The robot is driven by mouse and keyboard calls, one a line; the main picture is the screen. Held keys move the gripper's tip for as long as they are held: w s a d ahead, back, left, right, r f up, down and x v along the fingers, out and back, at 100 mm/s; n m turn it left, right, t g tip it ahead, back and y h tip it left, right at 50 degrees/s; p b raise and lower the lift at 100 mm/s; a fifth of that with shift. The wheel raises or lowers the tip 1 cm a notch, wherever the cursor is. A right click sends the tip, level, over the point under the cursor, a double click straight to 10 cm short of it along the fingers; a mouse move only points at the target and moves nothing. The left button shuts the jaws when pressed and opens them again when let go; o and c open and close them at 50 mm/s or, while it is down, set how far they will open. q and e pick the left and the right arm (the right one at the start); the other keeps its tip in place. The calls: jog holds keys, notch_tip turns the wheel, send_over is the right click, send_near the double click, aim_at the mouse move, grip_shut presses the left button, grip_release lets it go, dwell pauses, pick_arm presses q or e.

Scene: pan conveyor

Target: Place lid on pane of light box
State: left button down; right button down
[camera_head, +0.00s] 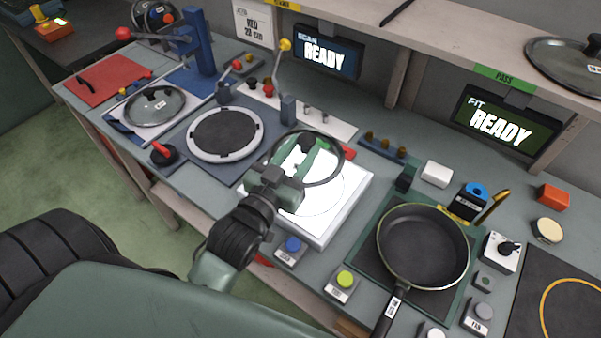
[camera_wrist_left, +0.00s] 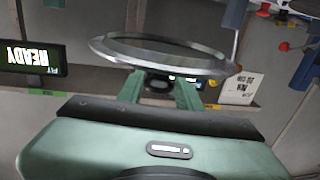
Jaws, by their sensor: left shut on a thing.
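A glass lid (camera_head: 333,176) with a dark rim is held by its knob in my left gripper (camera_head: 308,150), over the white lit pane of the light box (camera_head: 345,205). In the left wrist view the lid (camera_wrist_left: 165,57) spans across the fingers, and the left gripper (camera_wrist_left: 160,88) is shut on its dark knob. The lid looks close above the pane or on it; I cannot tell which. My right gripper is not in view.
A frying pan (camera_head: 422,245) stands on a green mat to the right. A round dark plate (camera_head: 225,133) and another glass lid (camera_head: 155,106) lie to the left. A blue button (camera_head: 292,245) and a yellow-green button (camera_head: 345,279) sit in front of the light box. A shelf (camera_head: 440,40) runs behind.

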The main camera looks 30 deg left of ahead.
aim_at(300, 158)
pick_arm(q)
notch_tip(300, 158, down, 3)
notch_tip(300, 158, down, 3)
jog(key=shift+f, duration=0.2)
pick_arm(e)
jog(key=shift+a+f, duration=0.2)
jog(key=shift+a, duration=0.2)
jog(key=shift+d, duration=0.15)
pick_arm(q)
jog(key=shift+f+b, duration=0.35)
jog(key=shift+f, duration=0.2)
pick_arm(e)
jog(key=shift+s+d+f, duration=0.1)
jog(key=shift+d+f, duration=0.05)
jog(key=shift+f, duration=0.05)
pick_arm(q)
jog(key=c, duration=0.9)
grip_release()
jog(key=shift+s+f, duration=0.1)
jog(key=shift+f, duration=0.1)
jog(key=shift+c, duration=0.2)
